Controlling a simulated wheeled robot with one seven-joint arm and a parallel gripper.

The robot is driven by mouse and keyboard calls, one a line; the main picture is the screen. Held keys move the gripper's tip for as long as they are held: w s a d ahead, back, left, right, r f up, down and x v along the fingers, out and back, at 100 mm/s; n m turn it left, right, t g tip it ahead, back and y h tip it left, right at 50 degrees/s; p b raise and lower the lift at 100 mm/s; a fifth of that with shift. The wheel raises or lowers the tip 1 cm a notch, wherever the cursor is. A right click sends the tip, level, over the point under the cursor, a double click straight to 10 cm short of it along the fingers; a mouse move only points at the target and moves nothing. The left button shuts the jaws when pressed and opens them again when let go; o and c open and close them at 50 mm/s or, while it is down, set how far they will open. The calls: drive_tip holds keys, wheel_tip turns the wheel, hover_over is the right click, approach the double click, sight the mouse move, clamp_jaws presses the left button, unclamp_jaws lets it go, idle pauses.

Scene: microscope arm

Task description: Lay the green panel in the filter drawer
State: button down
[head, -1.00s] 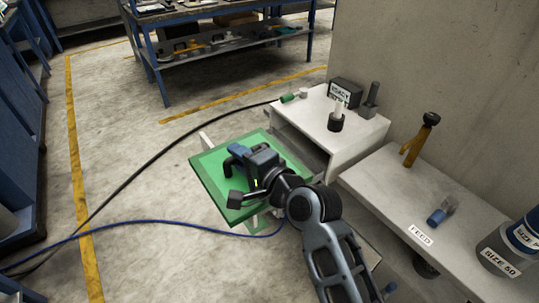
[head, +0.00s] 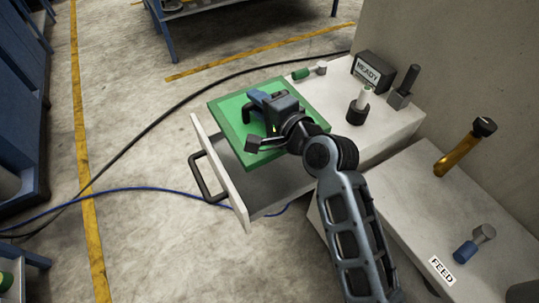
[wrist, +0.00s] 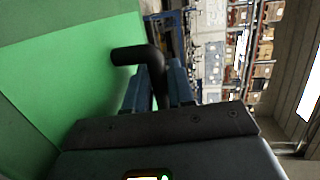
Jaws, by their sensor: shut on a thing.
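The green panel (head: 232,115) is a flat square plate with a black handle (wrist: 135,55). My gripper (head: 262,104) is over the panel and shut on its handle; the fingers (wrist: 160,88) also show in the wrist view. The filter drawer (head: 222,172) is pulled out of the white cabinet, with a pale front and a dark pull handle (head: 205,182). The panel overlaps the drawer's back part and the cabinet edge in the head view. Part of the drawer's grey inside shows in front of it. I cannot tell the panel's height above the drawer.
The cabinet top (head: 400,122) carries a READY sign (head: 372,70), a green-ended piece (head: 301,74) and two upright knobs. A lower bench at right has a FEED label (head: 441,271) and a yellow lever (head: 460,153). Cables cross the open floor at left.

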wheel_tip(320, 180, down, 6)
drive_tip(key=b, duration=0.3)
drive_tip(key=shift+w+r+b, duration=0.1)
drive_tip(key=shift+r+b, duration=0.05)
drive_tip(key=shift+b, duration=0.25)
wheel_tip(320, 180, down, 10)
drive_tip(key=b, duration=0.3)
drive_tip(key=shift+r, duration=0.15)
drive_tip(key=shift+f, duration=0.2)
drive_tip(key=c, duration=1)
unclamp_jaws()
drive_tip(key=shift+o, duration=0.2)
drive_tip(key=shift+r, duration=0.25)
drive_tip(key=v, duration=1.2)
drive_tip(key=shift+p, duration=0.3)
